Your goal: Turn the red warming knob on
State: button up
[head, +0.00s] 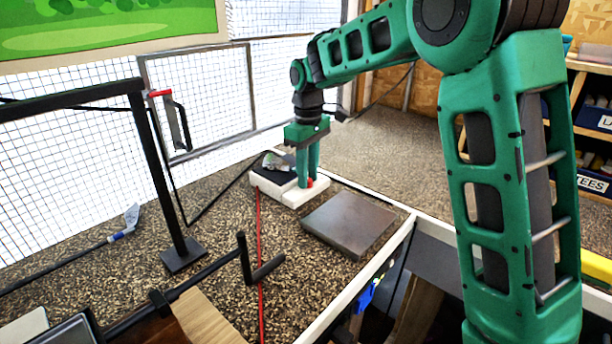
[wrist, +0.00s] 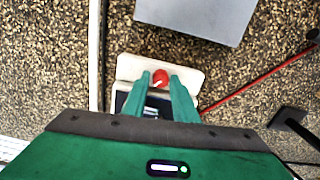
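The red warming knob (wrist: 160,77) sits on the white edge of a small warming unit (wrist: 190,78). In the wrist view it lies between my two fingertips, with a pale mark on its face. In the head view the knob (head: 310,182) shows as a small red spot beside my fingers, on the near right part of the white unit (head: 290,197). My gripper (head: 307,184) points straight down over it, fingers apart, one on each side of the knob (wrist: 161,75). I cannot tell whether the fingers touch it.
A dark pad with a pale item (head: 278,162) lies on the unit behind my fingers. A flat grey plate (head: 348,222) lies to the right. A red cord (head: 259,260) runs forward from the unit. A black stand (head: 183,255) rises at the left.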

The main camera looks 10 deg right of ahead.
jog(key=shift+o, duration=0.9)
notch_tip(320, 180, up, 11)
jog(key=shift+f, duration=0.15)
jog(key=shift+d, duration=0.1)
